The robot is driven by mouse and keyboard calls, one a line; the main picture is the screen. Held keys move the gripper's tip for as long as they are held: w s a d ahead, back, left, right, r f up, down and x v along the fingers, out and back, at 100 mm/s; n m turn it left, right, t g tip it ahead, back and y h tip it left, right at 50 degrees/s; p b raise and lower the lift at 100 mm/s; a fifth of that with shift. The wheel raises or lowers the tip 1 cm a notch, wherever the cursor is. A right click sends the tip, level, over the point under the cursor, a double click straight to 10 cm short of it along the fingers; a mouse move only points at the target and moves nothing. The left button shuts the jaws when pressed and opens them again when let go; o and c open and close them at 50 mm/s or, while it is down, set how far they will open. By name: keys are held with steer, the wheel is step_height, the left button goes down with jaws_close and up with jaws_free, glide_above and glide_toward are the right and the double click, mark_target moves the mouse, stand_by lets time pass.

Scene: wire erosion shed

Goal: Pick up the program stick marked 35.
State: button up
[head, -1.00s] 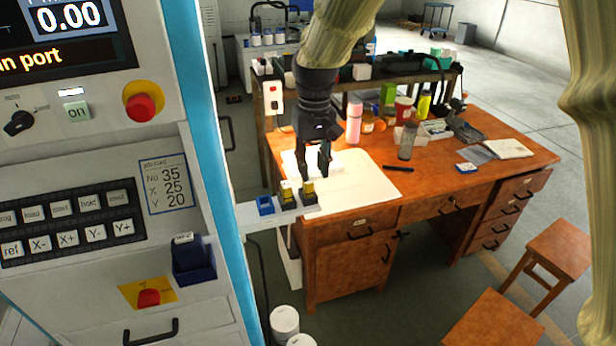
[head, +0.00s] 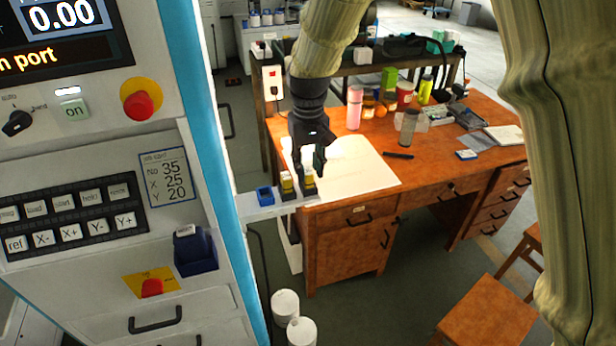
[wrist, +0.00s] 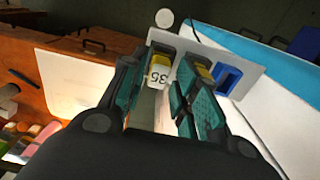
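A blue holder (head: 265,196) on the shelf looks empty. The machine panel (head: 165,178) reads No 35, X 25, Y 20. A dark blue socket (head: 195,252) is on the machine front. The wooden desk (head: 440,175) behind the shelf carries a sheet, bottles and boxes.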

mark_target(308, 172)
steer(key=shift+f+p, duration=0.4)
steer(key=shift+f, duration=1.1)
jaws_close()
steer(key=shift+r, duration=0.1)
